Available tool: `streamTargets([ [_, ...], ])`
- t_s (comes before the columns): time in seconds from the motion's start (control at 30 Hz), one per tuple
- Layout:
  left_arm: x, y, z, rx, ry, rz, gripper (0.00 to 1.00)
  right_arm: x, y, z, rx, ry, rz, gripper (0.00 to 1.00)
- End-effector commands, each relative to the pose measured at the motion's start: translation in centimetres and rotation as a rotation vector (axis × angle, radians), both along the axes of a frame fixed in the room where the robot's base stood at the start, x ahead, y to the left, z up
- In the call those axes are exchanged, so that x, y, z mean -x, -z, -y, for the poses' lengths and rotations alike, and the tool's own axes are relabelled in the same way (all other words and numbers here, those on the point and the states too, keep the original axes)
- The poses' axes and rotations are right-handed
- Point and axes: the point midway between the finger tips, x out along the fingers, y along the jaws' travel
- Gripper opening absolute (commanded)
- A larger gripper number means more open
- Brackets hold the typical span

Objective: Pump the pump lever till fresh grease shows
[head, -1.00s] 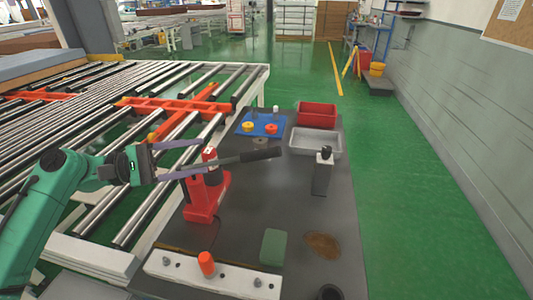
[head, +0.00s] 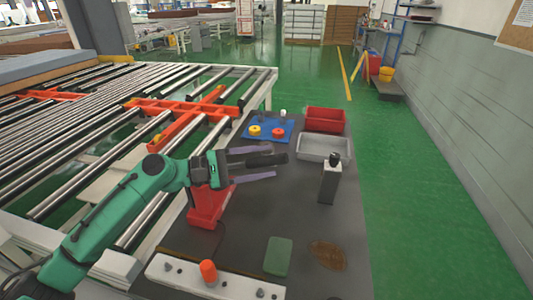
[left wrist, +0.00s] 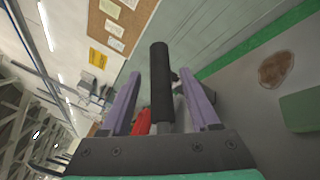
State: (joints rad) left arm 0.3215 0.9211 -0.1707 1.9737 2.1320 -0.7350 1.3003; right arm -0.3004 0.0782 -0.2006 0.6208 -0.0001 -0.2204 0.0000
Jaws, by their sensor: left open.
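The red grease pump (head: 205,208) stands on the grey bench, partly hidden behind my left forearm and gripper. Its lever ends in a black grip (head: 272,159) that points right, roughly level. My left gripper (head: 273,163) is open, with its purple fingers on either side of the lever. In the left wrist view the black grip (left wrist: 160,80) runs between the two fingers, with gaps on both sides. A white bar (head: 180,278) with several metal fittings and an orange cap (head: 208,271) lies at the near edge. My right gripper is not in view.
Behind are a grey tray (head: 325,157), a red bin (head: 325,126) and a blue mat (head: 262,139). A green block (head: 278,256) and a brown patch (head: 328,255) lie nearer. The roller conveyor (head: 90,160) is left.

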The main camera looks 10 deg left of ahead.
Motion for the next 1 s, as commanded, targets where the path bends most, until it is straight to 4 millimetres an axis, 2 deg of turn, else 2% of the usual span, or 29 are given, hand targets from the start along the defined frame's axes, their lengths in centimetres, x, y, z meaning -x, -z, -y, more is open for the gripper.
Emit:
streamTargets([
  [0.1,-0.47,-0.16,0.96,-0.001,0.001,0.002,0.62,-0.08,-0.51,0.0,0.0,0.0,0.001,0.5],
  [0.33,-0.53,0.07,1.1,-0.001,0.001,0.001,0.62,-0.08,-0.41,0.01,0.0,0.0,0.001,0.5],
  [0.37,-0.53,0.08,1.1,-0.002,0.001,0.0,0.54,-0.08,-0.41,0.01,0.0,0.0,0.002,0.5],
  [0.5,-0.51,0.08,1.09,-0.002,0.001,0.0,0.01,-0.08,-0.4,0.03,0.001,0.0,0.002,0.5],
  [1.0,-0.49,0.08,1.08,-0.002,0.001,0.0,0.0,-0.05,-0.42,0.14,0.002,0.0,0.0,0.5],
])
